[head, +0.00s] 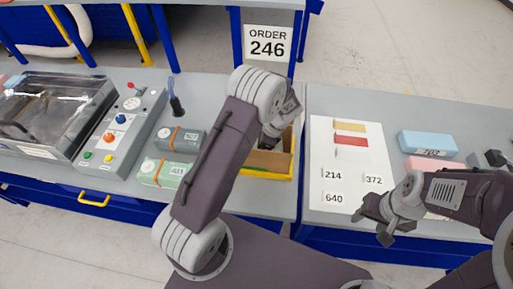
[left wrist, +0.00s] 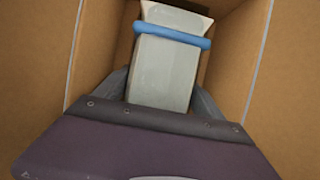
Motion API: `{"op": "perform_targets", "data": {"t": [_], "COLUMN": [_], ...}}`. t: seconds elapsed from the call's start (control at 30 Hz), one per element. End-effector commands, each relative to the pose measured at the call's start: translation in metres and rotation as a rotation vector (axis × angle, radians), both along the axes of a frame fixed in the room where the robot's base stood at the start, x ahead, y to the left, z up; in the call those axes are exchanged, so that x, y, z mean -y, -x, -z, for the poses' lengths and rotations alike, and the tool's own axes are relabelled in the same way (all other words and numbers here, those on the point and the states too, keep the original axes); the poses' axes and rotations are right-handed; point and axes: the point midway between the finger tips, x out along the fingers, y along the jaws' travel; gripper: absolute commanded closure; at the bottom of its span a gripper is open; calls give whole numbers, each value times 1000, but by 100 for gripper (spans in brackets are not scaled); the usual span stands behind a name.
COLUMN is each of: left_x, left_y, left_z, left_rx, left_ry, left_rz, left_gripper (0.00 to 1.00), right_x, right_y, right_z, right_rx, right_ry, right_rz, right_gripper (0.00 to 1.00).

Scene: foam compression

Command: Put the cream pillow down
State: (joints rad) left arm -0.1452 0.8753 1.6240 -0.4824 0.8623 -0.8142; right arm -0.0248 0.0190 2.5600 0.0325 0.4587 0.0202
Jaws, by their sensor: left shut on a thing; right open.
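In the left wrist view my left gripper (left wrist: 160,95) is shut on the cream pillow (left wrist: 165,70), a pale block with a blue band (left wrist: 172,34) around its far part. Gripper and pillow are inside a brown cardboard box (left wrist: 105,45), with walls on both sides. I cannot tell whether the pillow touches the box floor. In the head view the cardboard box (head: 268,159) shows below my left wrist, which hides the pillow and fingers. My right gripper (head: 372,227) is open and empty near the front edge of the right table.
The box stands in a yellow tray (head: 291,171). To its left are a grey banded block (head: 180,139), a green banded block (head: 172,173) and a control panel (head: 122,130). A white sheet (head: 347,165), a blue block (head: 427,142) and a pink block (head: 434,164) lie right. An order sign (head: 267,43) reads 246.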

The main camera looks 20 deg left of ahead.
Motion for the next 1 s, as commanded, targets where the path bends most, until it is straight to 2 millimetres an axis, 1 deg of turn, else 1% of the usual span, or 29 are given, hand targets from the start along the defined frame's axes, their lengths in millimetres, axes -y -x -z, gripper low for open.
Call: {"op": "perform_targets", "data": {"t": [0.17, 0.2, 0.23, 0.27, 0.47, 0.57, 0.67, 0.8, 0.9, 1.0], "left_x": [0, 0, 0, 0, 0, 2, 11, 25, 33, 40], "left_y": [0, 0, 0, 0, 0, -2, -4, -8, -10, -11], "left_z": [3, 2, 2, 2, 1, -6, -25, -60, -82, -98], "left_rx": [0, 0, 0, 0, 0, 4, 7, 7, 5, 4], "left_ry": [0, 0, 0, 0, 0, 0, 1, 1, 1, 0], "left_rz": [0, 0, 0, 0, 0, 2, 2, 3, 2, 2], "left_gripper": [59, 12, 4, 0, 0, 0, 0, 0, 0, 0], "right_x": [0, 0, 0, 0, 0, 0, 0, 0, 0, 0], "right_y": [0, 0, 0, 0, 0, 0, 0, 0, 0, 0], "right_z": [2, 1, 1, 1, 1, 1, 4, 8, 9, 9], "right_rx": [0, 0, 0, 0, 0, 0, 0, 0, 0, 0], "right_ry": [0, 0, 0, 0, 0, 0, 0, 0, 0, 0], "right_rz": [0, 0, 0, 0, 0, 0, 0, 0, 0, 0], "right_gripper": [47, 47, 47, 47, 47, 47, 47, 47, 47, 47]}}
